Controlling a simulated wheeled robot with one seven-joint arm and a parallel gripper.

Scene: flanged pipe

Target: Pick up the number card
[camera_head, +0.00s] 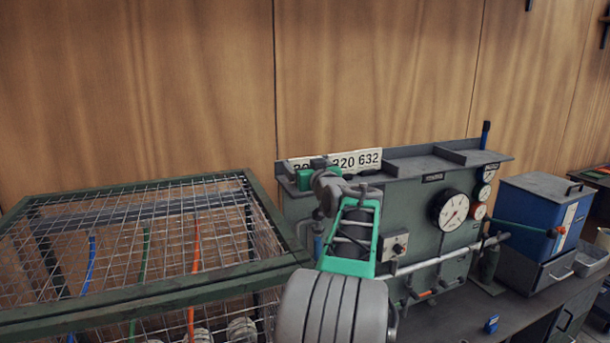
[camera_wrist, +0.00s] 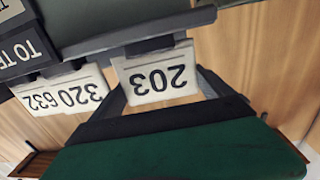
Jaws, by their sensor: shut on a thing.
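A white number card (camera_wrist: 158,75) printed "203" shows upside down in the wrist view. My gripper (camera_wrist: 160,88) is shut on it, with a dark finger on each side. In the head view my gripper (camera_head: 318,168) is at the left end of the panel's top shelf and partly hides this card. Other white number cards (camera_head: 359,160), reading "320 632", stand on the shelf just right of it. They also show at the left of the wrist view (camera_wrist: 66,96). I cannot tell whether the held card still touches the shelf.
A green panel (camera_head: 425,207) with gauges, pipes and a knob stands below the shelf (camera_head: 412,167). A wire-mesh cage (camera_head: 130,240) is at the left. A blue box (camera_head: 548,215) is at the right. A wooden wall (camera_head: 370,70) is close behind the shelf.

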